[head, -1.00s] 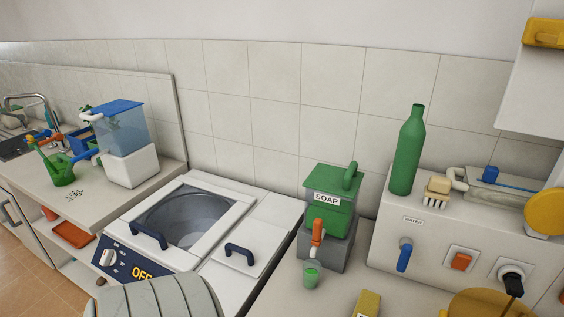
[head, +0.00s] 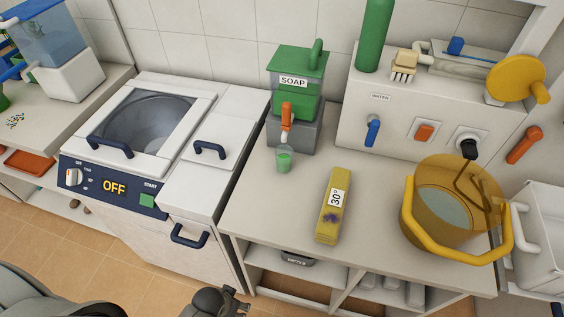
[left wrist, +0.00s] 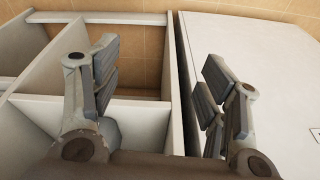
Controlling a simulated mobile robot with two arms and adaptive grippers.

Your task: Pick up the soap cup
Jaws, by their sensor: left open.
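The soap cup (head: 284,160) is a small green cup, upright on the counter under the orange spout of the green soap dispenser (head: 298,88). My left gripper (head: 228,302) shows partly at the bottom edge of the head view, low in front of the counter, well below and apart from the cup. In the left wrist view the left gripper (left wrist: 160,75) is open, with nothing between its fingers. The cup is not in the left wrist view. My right gripper is not in view.
An amber bucket (head: 455,240) is farther right. The washing machine (head: 115,190) is at left. Open shelves (left wrist: 130,55) lie under the counter (head: 262,225). The counter in front of the cup is clear.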

